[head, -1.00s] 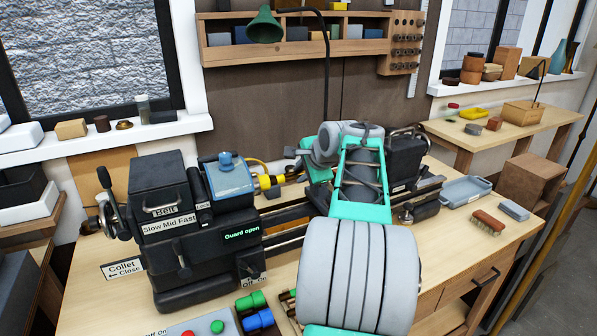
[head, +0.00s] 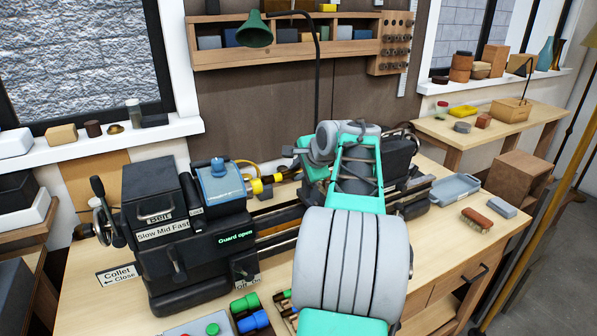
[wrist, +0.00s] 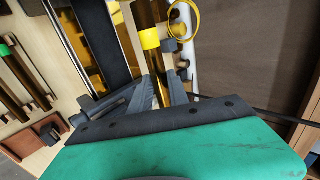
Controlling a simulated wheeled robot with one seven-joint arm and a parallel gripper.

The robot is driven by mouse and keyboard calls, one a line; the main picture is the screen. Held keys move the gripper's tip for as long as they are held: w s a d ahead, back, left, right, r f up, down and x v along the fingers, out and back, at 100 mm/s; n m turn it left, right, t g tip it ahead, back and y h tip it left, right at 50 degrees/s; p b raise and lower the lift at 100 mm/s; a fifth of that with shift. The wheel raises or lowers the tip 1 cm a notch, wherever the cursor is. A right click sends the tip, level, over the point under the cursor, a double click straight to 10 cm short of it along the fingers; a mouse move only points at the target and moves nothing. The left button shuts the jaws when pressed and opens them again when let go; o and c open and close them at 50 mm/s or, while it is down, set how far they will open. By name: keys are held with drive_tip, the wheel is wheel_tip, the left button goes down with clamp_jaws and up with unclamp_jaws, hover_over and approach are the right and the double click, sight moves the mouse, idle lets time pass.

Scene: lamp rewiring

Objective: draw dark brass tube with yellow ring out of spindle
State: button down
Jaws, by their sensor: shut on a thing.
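The dark brass tube (wrist: 161,93) shows in the wrist view between my two fingers. My gripper (wrist: 162,98) is shut on it. A yellow ring-like band (wrist: 151,38) sits on its line beyond the fingertips. In the head view, a yellow part (head: 257,187) shows at the right side of the headstock. My gripper (head: 290,166) is to the right of it, partly hidden by my own arm. The spindle opening is hidden, so I cannot tell how much of the tube is inside.
The black headstock (head: 165,257) carries a lit "Guard open" sign. A blue box (head: 220,186) sits on top. A thin yellow loop (wrist: 183,18) lies close to the band. A blue-grey tray (head: 455,188) and brush (head: 477,219) are at the bench's right. A green lamp (head: 254,30) hangs above.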

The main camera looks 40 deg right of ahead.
wheel_tip(320, 180, up, 6)
drive_tip(key=p, duration=0.5)
drive_tip(key=shift+r, duration=0.2)
